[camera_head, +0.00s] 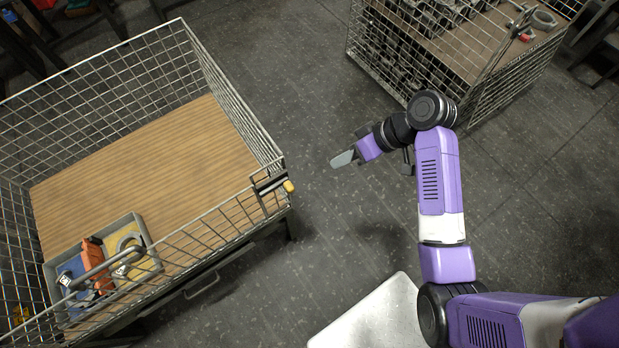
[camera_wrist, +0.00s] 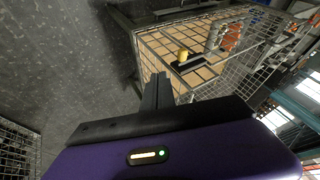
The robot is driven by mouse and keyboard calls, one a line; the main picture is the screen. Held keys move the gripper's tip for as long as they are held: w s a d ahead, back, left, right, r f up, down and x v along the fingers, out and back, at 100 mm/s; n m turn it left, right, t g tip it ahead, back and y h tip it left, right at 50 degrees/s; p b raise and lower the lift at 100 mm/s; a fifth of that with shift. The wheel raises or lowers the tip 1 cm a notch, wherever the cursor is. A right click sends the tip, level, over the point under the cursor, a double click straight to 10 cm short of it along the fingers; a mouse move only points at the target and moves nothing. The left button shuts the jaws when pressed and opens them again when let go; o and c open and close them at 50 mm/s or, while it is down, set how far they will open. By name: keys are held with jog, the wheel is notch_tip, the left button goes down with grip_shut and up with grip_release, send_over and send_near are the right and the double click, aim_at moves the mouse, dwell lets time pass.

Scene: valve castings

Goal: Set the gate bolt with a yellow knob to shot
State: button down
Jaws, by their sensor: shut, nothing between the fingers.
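The gate bolt's yellow knob (camera_head: 289,186) sticks out at the near right corner of a wire-mesh cage cart (camera_head: 222,75). The dark bolt plate (camera_head: 270,184) sits beside the knob on the mesh. The knob also shows in the wrist view (camera_wrist: 183,54), just beyond the fingertips, with the dark bolt plate (camera_wrist: 188,66) under it. My gripper (camera_head: 342,159) is shut and empty, held to the right of the knob and apart from it. Its closed fingers show in the wrist view (camera_wrist: 157,90). Whether the bolt is shot or drawn is too small to tell.
Inside the cart, a grey tray (camera_head: 145,232) holds an orange tool (camera_head: 93,262) and other parts. A second mesh cage (camera_head: 480,110) with metal castings stands at the back right. Open grey floor (camera_head: 320,235) lies between the cart and my arm.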

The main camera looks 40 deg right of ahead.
aim_at(288, 186)
dwell(0.3)
jog(key=w+a+f+p, duration=0.2)
jog(key=w+a+f, duration=0.1)
jog(key=a+f, duration=0.5)
jog(key=shift+w+a, duration=0.35)
jog(key=shift+w, duration=0.05)
jog(key=shift+w, duration=0.1)
